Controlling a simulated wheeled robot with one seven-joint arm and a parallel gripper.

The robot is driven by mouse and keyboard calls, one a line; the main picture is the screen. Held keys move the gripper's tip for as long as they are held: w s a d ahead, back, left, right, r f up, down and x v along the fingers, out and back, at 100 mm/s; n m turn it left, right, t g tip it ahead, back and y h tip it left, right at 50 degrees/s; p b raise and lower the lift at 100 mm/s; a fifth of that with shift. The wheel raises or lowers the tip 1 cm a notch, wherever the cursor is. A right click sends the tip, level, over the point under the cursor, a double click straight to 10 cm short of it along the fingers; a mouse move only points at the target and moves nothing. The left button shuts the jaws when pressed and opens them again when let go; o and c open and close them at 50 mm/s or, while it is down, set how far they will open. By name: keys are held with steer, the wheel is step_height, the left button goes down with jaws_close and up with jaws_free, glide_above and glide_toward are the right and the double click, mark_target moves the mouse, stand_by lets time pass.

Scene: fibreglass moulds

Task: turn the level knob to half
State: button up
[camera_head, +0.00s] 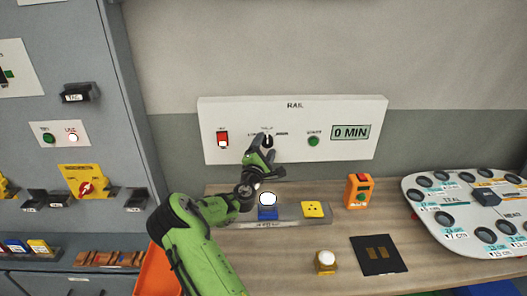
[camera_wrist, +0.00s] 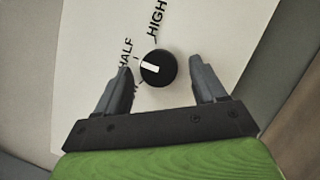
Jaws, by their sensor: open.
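The level knob (camera_wrist: 165,74) is round and black with a white pointer bar. It sits on a white panel, and the bar points left in the wrist view, near the HALF side. The HALF label lies to its upper left and HIGH above it. A third label at lower left is mostly hidden by a finger. My gripper (camera_wrist: 160,68) is open, with one finger on each side of the knob and visible gaps to both. In the head view my gripper (camera_head: 266,152) is in front of the RAIL panel (camera_head: 225,110) and covers part of the knob area.
The panel also has a red switch (camera_head: 223,138), a green button (camera_head: 313,141) and a "0 MIN" display (camera_head: 351,133). On the bench below are a tray (camera_head: 292,220) with blue and yellow items, an orange box (camera_head: 359,190) and a black plate (camera_head: 378,256). A grey cabinet (camera_head: 125,130) stands left.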

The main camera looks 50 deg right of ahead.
steer(key=b+v, duration=0.4)
steer(key=v, duration=1.1)
steer(key=shift+a, duration=0.4)
steer(key=shift+s, duration=0.1)
